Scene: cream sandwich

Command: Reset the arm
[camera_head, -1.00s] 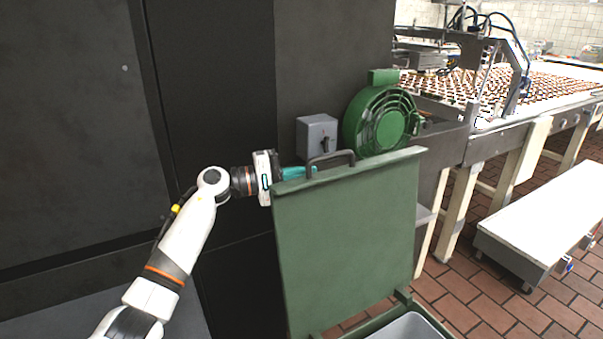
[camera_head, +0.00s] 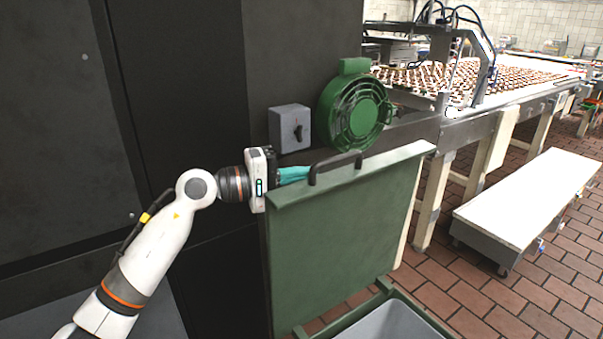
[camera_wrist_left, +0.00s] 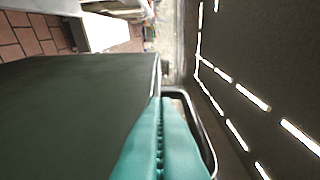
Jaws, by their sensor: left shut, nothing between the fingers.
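My left gripper (camera_head: 306,173) has teal fingers, closed together with nothing between them. In the head view it lies at the top left edge of the raised green lid (camera_head: 345,225), close to the dark lid handle (camera_head: 335,164). In the left wrist view the teal fingers (camera_wrist_left: 160,105) point along the lid's edge, with the handle loop (camera_wrist_left: 205,135) just to their right. Whether they touch the lid or handle I cannot tell. My right gripper is out of view.
The open bin (camera_head: 395,318) stands below the lid. A dark cabinet wall (camera_head: 70,130) is behind my left arm. A grey switch box (camera_head: 290,128) and a green fan (camera_head: 356,108) are behind the lid. A conveyor (camera_head: 480,100) and a low white bench (camera_head: 530,205) stand right.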

